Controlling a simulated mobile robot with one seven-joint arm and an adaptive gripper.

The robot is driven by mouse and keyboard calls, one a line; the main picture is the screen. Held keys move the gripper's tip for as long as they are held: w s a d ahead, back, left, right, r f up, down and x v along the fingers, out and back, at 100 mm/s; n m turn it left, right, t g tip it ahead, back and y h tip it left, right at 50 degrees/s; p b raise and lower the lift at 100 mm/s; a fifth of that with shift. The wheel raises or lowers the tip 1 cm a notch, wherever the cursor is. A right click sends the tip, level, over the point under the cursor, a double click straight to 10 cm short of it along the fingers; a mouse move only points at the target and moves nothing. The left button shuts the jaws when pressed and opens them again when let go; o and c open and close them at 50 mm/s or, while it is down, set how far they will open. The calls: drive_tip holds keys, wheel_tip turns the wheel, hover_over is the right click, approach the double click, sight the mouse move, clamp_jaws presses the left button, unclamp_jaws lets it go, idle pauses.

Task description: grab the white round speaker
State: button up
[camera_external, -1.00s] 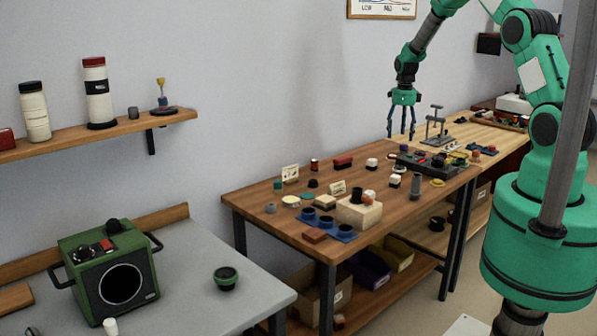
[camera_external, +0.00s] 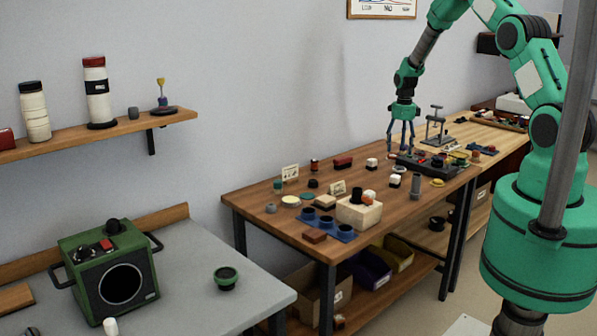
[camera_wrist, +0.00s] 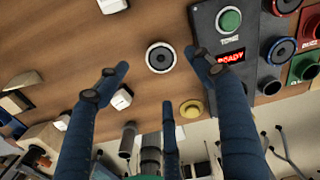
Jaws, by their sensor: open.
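The white round speaker (camera_wrist: 161,57), a white ring around a dark cone, lies face up on the wooden table in the wrist view. In the external view it is a small pale disc (camera_external: 399,169) near the dark control panel. My gripper (camera_external: 402,150) points down above this part of the table. In the wrist view my gripper (camera_wrist: 160,82) is open and empty, its blue fingers spread. The speaker shows in the gap between the fingertips, with no finger seen touching it. The height left between them is hard to tell.
The dark control panel (camera_wrist: 229,62) with a green button and red display stands close right of the speaker. A white block (camera_wrist: 121,98) and a yellow disc (camera_wrist: 191,109) lie nearby. The blue tray (camera_external: 343,233) and pale wooden block (camera_external: 371,217) are farther off.

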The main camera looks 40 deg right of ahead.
sight(399, 168)
drive_tip(key=shift+f, duration=1.8)
drive_tip(key=shift+f, duration=0.1)
drive_tip(key=shift+f+b, duration=0.3)
drive_tip(key=shift+f, duration=2.2)
drive_tip(key=c, duration=1.3)
drive_tip(key=shift+r, duration=0.2)
drive_tip(key=shift+c, duration=0.2)
